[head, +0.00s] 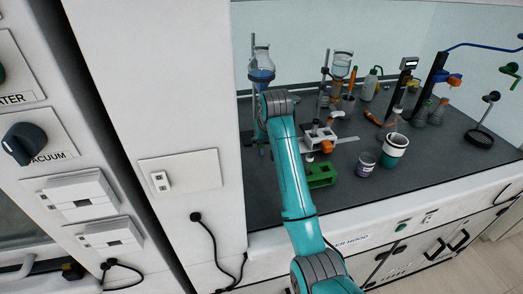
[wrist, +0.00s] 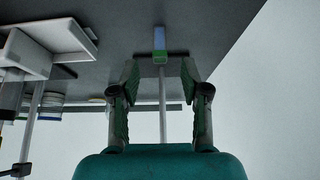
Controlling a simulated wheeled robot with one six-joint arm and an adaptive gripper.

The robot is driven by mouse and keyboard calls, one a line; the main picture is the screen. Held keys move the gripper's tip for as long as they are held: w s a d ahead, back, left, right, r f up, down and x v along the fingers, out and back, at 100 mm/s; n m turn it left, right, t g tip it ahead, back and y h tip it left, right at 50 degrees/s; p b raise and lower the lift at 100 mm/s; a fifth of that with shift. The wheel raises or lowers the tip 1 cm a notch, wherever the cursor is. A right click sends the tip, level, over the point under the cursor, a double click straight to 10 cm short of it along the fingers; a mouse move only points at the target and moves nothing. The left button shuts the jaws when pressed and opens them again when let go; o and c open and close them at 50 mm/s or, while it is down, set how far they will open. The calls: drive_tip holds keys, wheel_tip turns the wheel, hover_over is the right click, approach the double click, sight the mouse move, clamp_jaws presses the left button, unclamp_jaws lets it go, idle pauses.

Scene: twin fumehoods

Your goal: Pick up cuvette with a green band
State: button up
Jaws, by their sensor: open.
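In the wrist view a small upright piece with a green band (wrist: 160,57) and a bluish part shows just past my fingertips, roughly centred between them; it looks like the cuvette. My gripper (wrist: 160,74) is open, with one finger on each side and a visible gap between them. The cuvette appears apart from both fingers; its exact distance is hard to tell. In the head view my gripper is hidden behind my arm, and I cannot make out the cuvette there.
A pale rod (wrist: 162,115) runs between my fingers in the wrist view, and a white holder (wrist: 58,30) is at upper left. In the head view a green rack (head: 321,174), a beaker (head: 394,150) and a jar (head: 366,165) stand on the dark bench.

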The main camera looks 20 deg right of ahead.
sight(262, 145)
drive_tip(key=shift+x, duration=2.5)
clamp_jaws()
drive_tip(key=shift+r, duration=0.2)
